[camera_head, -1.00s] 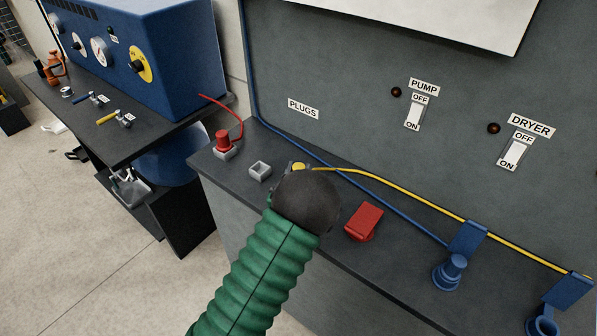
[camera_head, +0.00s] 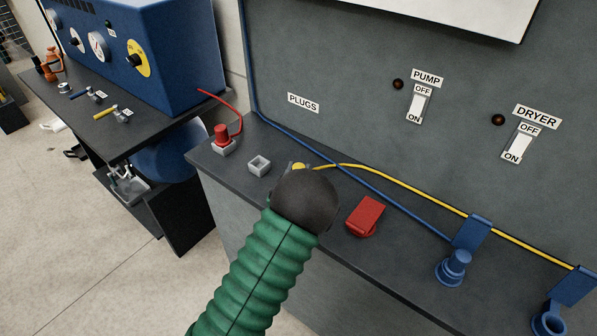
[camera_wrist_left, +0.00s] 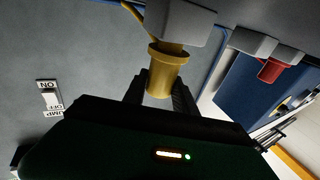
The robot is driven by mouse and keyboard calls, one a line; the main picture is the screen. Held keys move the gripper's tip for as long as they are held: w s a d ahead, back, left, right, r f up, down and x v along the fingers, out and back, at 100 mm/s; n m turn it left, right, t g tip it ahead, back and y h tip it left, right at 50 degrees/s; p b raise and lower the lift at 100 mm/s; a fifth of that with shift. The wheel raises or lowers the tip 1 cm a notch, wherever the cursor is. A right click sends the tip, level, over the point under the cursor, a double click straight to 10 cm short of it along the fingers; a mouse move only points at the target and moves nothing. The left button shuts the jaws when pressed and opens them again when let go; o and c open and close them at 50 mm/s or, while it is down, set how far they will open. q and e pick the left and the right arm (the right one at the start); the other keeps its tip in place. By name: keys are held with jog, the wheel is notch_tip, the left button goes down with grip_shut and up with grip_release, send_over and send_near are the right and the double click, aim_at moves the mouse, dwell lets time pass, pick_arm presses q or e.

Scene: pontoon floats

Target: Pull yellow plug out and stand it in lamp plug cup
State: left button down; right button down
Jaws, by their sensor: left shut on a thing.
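The yellow plug (camera_head: 299,167) shows only as a small piece behind my left gripper (camera_head: 304,192) in the head view. In the left wrist view, the plug (camera_wrist_left: 164,75) is between the two dark fingers of my left gripper (camera_wrist_left: 160,95), which is shut on it. A grey socket block (camera_wrist_left: 180,18) is right against the plug's flange; I cannot tell how deep the plug sits. A yellow cord (camera_head: 400,185) runs right from it. A blue open cup (camera_head: 548,324) is at the lower right edge; no lamp label is readable. My right gripper is out of view.
A red plug (camera_head: 222,135) stands in a grey socket, beside an empty grey socket (camera_head: 259,165). A blue plug (camera_head: 457,262) stands farther right. The panel with PUMP and DRYER switches rises behind.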

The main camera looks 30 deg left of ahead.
pick_arm(q)
jog(key=shift+f+b, duration=0.6)
jog(key=shift+f, duration=0.1)
jog(key=c, duration=0.9)
grip_release()
jog(key=shift+r, duration=0.1)
jog(key=shift+s+d, duration=0.1)
jog(key=shift+s, duration=0.2)
jog(key=b+v, duration=0.1)
jog(key=v, duration=0.7)
jog(key=shift+s+d, duration=0.1)
jog(key=shift+s, duration=0.1)
jog(key=p+v, duration=0.8)
jog(key=shift+w, duration=0.1)
